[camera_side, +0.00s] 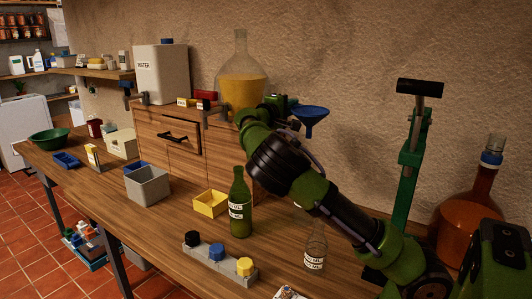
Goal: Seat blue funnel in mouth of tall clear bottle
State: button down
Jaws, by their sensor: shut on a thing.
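The blue funnel (309,117) is in the air in front of the back wall, its wide cone up and its stem pointing down. My gripper (291,122) is shut on the funnel at its left side; the fingers are small and partly hidden by my green arm. The tall clear bottle (315,249) stands upright on the table, close beside my forearm at lower right, with a white label. Its mouth is near or partly behind my arm in this view. The funnel is well above the bottle and apart from it.
A green bottle (240,203), a yellow bin (210,203) and a grey block with coloured caps (219,260) stand left of the clear bottle. A large demijohn (241,85) stands behind my arm. A green capping stand (408,160) and an amber flask (466,226) are at right.

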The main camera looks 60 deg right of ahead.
jog(key=shift+f, duration=0.1)
jog(key=shift+f, duration=2.8)
jog(key=shift+f, duration=2.15)
jog(key=c, duration=1)
grip_release()
jog(key=shift+a, duration=0.1)
jog(key=a, duration=1.6)
jog(key=shift+w+a, duration=0.35)
jog(key=shift+a, duration=0.05)
